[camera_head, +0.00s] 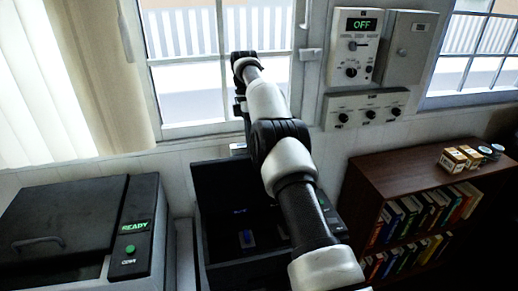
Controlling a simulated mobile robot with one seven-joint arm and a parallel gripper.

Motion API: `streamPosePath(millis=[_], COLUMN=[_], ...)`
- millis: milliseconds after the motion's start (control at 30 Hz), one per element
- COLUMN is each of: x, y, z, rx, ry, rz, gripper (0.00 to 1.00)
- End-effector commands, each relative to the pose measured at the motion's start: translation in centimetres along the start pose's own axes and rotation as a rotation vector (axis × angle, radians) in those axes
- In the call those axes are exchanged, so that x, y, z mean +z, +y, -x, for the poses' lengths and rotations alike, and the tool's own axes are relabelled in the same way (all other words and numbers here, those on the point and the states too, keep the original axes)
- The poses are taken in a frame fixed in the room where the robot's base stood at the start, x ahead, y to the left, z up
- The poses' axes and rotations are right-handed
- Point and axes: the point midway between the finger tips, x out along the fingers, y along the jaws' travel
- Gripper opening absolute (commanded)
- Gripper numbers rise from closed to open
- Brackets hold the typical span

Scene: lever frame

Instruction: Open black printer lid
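A black open-topped box, seemingly the printer (245,272), stands at the lower centre, partly behind my arm. A dark panel, seemingly its lid (215,190), stands upright at its back. Blue and pale parts show inside the box. My arm reaches over the box toward the window. My gripper (239,108) is at the arm's far end, above the panel's top edge. It is small, dark and mostly hidden by the wrist. I cannot tell whether its fingers are open or whether it touches the panel. A small pale piece (238,148) shows at that edge.
At left is another machine (60,225) with a closed black lid, a handle and a green READY display. A wall panel (357,48) reads OFF, with knobs below. A brown bookshelf (385,172) at right holds books, small boxes and cans. Windows and a curtain are behind.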

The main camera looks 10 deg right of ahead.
Motion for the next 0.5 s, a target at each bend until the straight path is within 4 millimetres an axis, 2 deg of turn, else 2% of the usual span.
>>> streamPosePath(millis=[33, 500], x=[-0.21, -0.81], y=[0.21, 0.31], z=[-0.6, -0.74], rx=[-0.008, -0.011], ry=[-0.001, -0.004], rz=[-0.002, -0.005], gripper=[0.0, 0.0])
